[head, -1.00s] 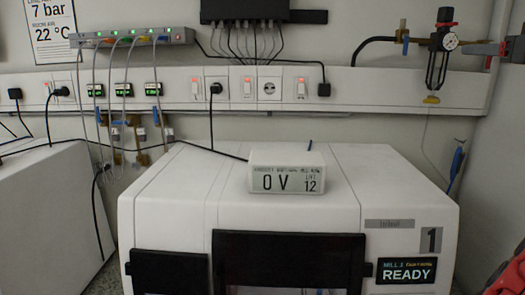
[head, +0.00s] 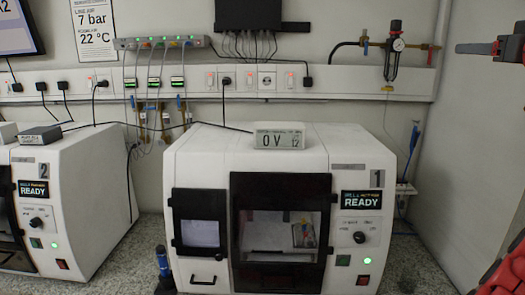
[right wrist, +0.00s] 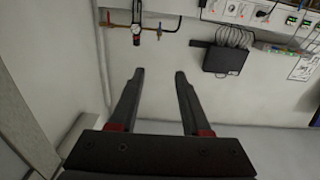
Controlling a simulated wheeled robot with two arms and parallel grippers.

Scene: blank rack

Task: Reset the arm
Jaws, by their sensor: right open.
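My right gripper (head: 461,48) shows at the upper right edge of the head view, raised beside the pale wall panel. Its dark finger with a red base points left. In the right wrist view my right gripper (right wrist: 159,74) has two dark fingers wide apart, with nothing between them. It is upheld in free air, facing the wall. My left gripper is in neither view.
Mill 1 (head: 349,158) stands in the middle, its dark-framed door closed, with a 0 V display box (head: 279,141) on top. Mill 2 (head: 84,175) stands at the left. A pressure regulator (head: 394,52) hangs on the wall, left of my gripper.

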